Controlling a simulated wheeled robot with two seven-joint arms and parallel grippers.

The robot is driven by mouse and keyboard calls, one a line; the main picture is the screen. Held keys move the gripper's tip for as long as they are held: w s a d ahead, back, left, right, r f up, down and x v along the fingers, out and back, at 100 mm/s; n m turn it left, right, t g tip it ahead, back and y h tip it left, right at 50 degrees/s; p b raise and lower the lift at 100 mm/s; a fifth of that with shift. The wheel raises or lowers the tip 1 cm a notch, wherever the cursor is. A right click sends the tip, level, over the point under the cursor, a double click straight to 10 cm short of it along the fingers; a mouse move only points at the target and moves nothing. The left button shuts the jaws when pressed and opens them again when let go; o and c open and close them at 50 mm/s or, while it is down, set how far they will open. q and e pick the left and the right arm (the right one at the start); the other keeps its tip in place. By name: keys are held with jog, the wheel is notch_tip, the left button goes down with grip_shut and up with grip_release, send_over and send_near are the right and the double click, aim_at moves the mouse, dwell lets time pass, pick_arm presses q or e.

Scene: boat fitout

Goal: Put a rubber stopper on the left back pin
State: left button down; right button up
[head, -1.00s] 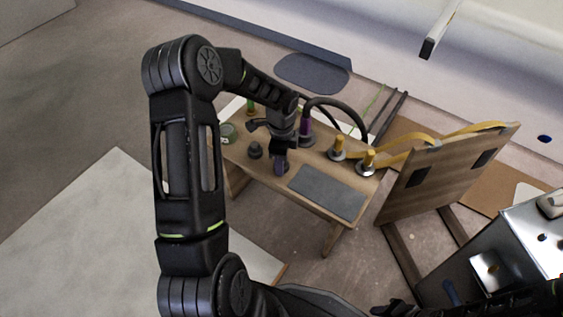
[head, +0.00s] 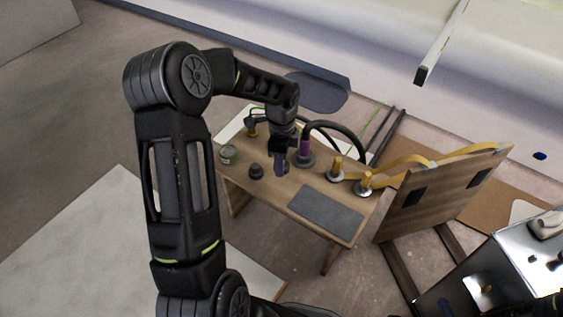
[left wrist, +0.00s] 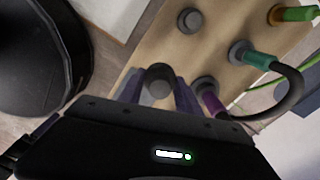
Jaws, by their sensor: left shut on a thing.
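My left gripper (head: 281,168) is over the small wooden table (head: 285,190), pointing down. In the left wrist view its fingers (left wrist: 160,92) are closed around a dark, round-topped rubber stopper (left wrist: 160,73). A similar dark knob (head: 256,171) stands on the table left of the gripper; it also shows in the left wrist view (left wrist: 190,20). A purple hose end on a grey base (head: 305,157) is just right of the gripper. I cannot tell which post is the left back pin. My right gripper is not in view.
Two yellow fittings (head: 337,168) on round bases stand toward the right, near a grey mat (head: 326,211). A black hose (head: 345,130) arches behind. A wooden panel (head: 440,195) leans right of the table.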

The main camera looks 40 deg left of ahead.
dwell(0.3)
pick_arm(q)
jog(key=w+d+r+n, duration=0.3)
jog(key=d+r+n, duration=0.3)
jog(key=d+r, duration=0.2)
jog(key=w+d+r+n, duration=0.3)
jog(key=d+r+n, duration=0.4)
jog(key=d+r, duration=0.2)
jog(key=shift+d+r, duration=0.15)
jog(key=shift+r, duration=0.7)
